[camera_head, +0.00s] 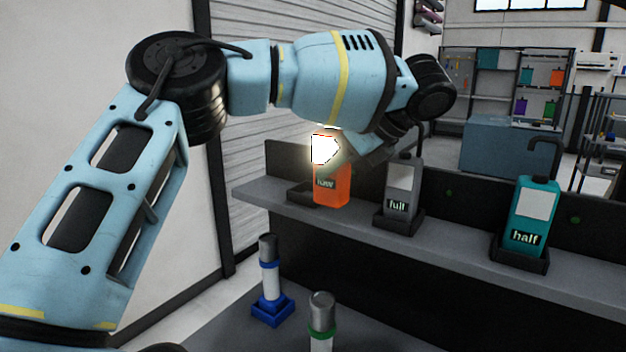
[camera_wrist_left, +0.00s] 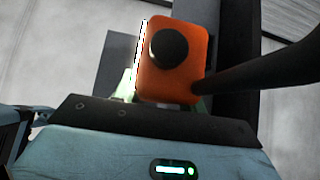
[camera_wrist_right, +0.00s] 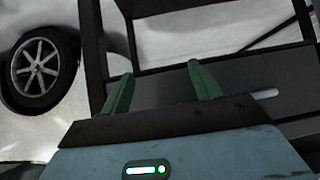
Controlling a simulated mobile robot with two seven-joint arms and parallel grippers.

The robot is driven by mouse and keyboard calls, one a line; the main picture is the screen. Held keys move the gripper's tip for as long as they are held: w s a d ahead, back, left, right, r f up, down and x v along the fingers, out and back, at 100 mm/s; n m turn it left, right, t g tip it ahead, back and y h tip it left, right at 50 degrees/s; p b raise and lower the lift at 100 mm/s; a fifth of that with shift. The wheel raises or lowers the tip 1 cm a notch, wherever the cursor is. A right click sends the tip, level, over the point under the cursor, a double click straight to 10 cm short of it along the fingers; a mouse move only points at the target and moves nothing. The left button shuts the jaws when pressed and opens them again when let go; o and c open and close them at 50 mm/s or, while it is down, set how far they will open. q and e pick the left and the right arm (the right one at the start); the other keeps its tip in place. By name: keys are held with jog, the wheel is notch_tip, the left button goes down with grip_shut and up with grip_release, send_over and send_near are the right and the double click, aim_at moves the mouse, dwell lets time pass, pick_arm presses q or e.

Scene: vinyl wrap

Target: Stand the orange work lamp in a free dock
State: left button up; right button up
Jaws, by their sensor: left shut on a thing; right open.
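The orange work lamp (camera_head: 333,188) has a bright glowing panel and a label I cannot read clearly. My left gripper (camera_head: 350,150) is shut on it from behind and hides part of it. In the left wrist view the lamp (camera_wrist_left: 178,70) is between the fingers, its black hook at the right. A dark dock (camera_head: 299,192) stands at the left end of the grey shelf, partly behind the lamp. The lamp's base overlaps the dock's right part in the picture; I cannot tell whether they touch. My right gripper (camera_wrist_right: 160,85) is open and empty.
A grey lamp marked "full" (camera_head: 401,180) and a teal lamp marked "half" (camera_head: 532,212) stand in docks along the shelf (camera_head: 455,245). Blue-based (camera_head: 270,285) and green-ringed (camera_head: 321,320) cylinders stand lower in front. A wheel (camera_wrist_right: 42,70) shows in the right wrist view.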

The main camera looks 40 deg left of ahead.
pick_arm(q)
jog(key=w+a+f, duration=0.1)
jog(key=w+a, duration=0.5)
jog(key=a, duration=0.4)
jog(key=shift+w+a, duration=0.4)
jog(key=shift+f, duration=0.1)
jog(key=f, duration=0.3)
jog(key=shift+w+a+f, duration=0.15)
jog(key=shift+a+f, duration=0.2)
jog(key=o, duration=1.3)
jog(key=shift+v, duration=3.8)
